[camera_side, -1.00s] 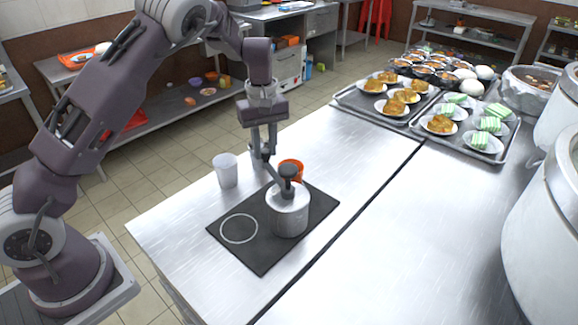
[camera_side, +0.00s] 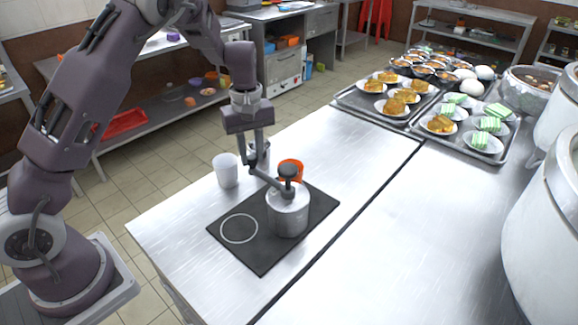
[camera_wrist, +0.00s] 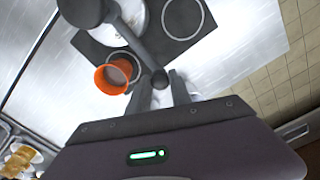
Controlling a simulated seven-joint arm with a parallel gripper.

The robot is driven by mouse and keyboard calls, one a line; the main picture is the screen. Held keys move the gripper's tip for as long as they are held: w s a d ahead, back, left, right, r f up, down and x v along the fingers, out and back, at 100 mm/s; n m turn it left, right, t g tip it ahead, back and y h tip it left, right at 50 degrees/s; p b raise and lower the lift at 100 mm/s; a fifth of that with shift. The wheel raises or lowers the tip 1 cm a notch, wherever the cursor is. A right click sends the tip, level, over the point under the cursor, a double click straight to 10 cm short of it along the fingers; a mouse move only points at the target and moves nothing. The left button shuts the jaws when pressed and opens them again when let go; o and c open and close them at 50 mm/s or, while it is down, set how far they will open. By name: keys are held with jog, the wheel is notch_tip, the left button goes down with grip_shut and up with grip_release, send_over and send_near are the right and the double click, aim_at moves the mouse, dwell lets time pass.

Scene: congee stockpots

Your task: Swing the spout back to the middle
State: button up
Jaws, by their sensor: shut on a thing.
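A silver round pump pot (camera_side: 288,215) with a dark pump head (camera_side: 288,172) stands upright on a black mat (camera_side: 262,258). Its dark spout (camera_side: 266,179) points from the head to the left and slightly back; the spout also shows in the wrist view (camera_wrist: 137,47). My gripper (camera_side: 256,165) is shut on the spout's outer end, with a finger on each side. In the wrist view my gripper (camera_wrist: 160,88) has the spout tip between its fingers. A white ring (camera_side: 239,229) is bare on the mat's left part. A second ring (camera_wrist: 137,56) lies beneath the spout.
An orange cup (camera_side: 292,168) stands close behind the pot; it is near the spout in the wrist view (camera_wrist: 112,76). A white cup (camera_side: 226,171) stands left of my gripper. Trays of plated food (camera_side: 413,130) are at the back right. The counter's front is clear.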

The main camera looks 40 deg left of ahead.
jog(key=o, duration=0.7)
jog(key=shift+c, duration=0.2)
jog(key=shift+r, duration=3.5)
jog(key=s+d+r+m+t+h, duration=0.1)
jog(key=s+d+r+m+t, duration=0.2)
jog(key=s+r, duration=0.55)
jog(key=s+d+r+m+t, duration=0.1)
jog(key=s+d+m, duration=0.1)
jog(key=s, duration=0.4)
jog(key=s+d+r+m, duration=0.1)
jog(key=s+d+m, duration=0.1)
jog(key=s+m, duration=0.2)
jog(key=s+d+r+m+t+y, duration=0.1)
jog(key=s+m, duration=0.3)
jog(key=s, duration=0.6)
jog(key=shift+d+t, duration=0.3)
jog(key=shift+d, duration=0.45)
